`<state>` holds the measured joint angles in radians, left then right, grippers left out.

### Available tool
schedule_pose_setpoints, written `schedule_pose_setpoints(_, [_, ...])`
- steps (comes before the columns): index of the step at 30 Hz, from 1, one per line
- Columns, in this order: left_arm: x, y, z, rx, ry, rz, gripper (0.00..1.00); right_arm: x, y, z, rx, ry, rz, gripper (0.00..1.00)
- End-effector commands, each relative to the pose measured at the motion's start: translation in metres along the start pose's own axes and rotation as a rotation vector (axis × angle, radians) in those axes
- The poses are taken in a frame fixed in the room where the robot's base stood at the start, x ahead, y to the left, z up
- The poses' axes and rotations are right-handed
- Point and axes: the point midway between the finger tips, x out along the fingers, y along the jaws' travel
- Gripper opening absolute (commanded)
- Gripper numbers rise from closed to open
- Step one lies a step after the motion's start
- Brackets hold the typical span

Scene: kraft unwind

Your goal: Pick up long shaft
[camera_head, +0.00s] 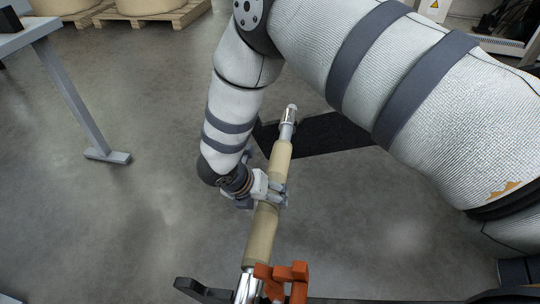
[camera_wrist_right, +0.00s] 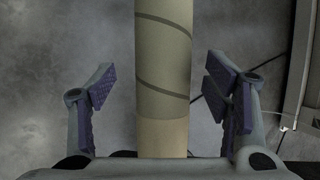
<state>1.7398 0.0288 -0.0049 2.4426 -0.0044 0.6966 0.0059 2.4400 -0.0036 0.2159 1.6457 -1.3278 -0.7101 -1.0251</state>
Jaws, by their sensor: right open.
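The long shaft (camera_head: 263,225) has a tan, paper-like sleeve around its middle and bare metal ends. In the head view it runs from the bottom edge up to a metal tip at the upper middle. My right gripper (camera_head: 276,193) is at the middle of the shaft. In the right wrist view the shaft (camera_wrist_right: 163,75) passes between the two open fingers of the right gripper (camera_wrist_right: 163,92). A gap shows on both sides, so neither finger appears to touch it. My left gripper is not in view.
An orange bracket (camera_head: 283,280) stands by the shaft's near end, on a dark frame. A grey table or stand (camera_head: 75,95) is at the left. Wooden pallets (camera_head: 150,18) with rolls are at the back. A dark mat (camera_head: 325,134) lies on the open grey floor.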

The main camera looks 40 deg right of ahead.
Motion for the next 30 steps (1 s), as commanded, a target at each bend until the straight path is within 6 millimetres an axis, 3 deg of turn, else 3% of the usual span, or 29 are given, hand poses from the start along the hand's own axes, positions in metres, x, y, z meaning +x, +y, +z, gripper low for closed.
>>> schedule_pose_setpoints(3, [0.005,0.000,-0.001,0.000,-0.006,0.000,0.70,0.026,-0.003,-0.003,0.002,0.005,-0.004,0.71])
schedule_pose_setpoints(6, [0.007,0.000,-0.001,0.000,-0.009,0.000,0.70,0.038,-0.003,-0.002,0.001,0.004,-0.003,0.71])
schedule_pose_setpoints(13, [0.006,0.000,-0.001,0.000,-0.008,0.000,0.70,0.039,-0.003,-0.001,0.001,0.002,-0.001,0.71])
schedule_pose_setpoints(22, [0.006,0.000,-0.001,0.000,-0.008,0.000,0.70,0.039,-0.003,-0.001,0.000,0.002,-0.001,0.03])
schedule_pose_setpoints(30, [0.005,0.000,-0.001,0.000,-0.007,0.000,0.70,0.037,-0.003,0.001,0.001,-0.001,-0.001,0.00])
